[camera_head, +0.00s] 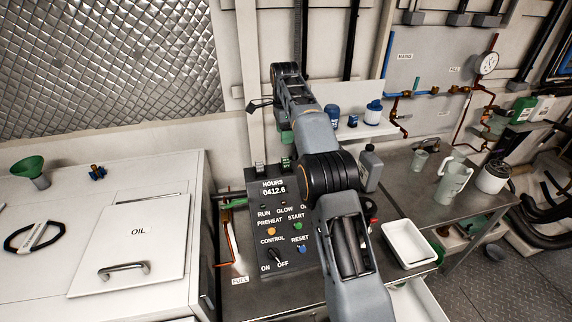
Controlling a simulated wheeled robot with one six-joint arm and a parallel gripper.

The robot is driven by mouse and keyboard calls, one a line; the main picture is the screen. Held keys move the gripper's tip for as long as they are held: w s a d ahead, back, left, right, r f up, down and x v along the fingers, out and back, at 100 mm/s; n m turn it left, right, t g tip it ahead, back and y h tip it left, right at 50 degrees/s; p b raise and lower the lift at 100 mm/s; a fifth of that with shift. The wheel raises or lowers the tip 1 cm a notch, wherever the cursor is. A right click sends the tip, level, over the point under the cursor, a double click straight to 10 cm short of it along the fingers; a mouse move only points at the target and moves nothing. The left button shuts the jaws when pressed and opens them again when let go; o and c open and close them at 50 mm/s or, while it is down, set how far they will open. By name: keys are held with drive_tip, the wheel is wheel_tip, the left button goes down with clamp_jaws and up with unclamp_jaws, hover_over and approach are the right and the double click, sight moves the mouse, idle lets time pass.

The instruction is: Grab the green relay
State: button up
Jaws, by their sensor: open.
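My gripper (252,106) is up and to the left of the block, in front of the pale wall. Its dark jaws are small in this view and point left. It is open, and I see nothing between the jaws.
A white cabinet with an OIL lid (135,235) and a green funnel (30,170) stands left. A shelf with blue-capped jars (373,112) is behind my arm. A grey bottle (370,168), white tray (408,243) and jug (453,178) stand on the right bench.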

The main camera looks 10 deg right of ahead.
sight(286, 159)
wheel_tip(286, 159, down, 6)
drive_tip(key=shift+r, duration=0.15)
drive_tip(key=shift+s+f+b, duration=0.2)
drive_tip(key=shift+f+b, duration=0.5)
drive_tip(key=shift+f, duration=2.05)
drive_tip(key=shift+r, duration=0.1)
drive_tip(key=c, duration=1)
drive_tip(key=shift+r, duration=0.1)
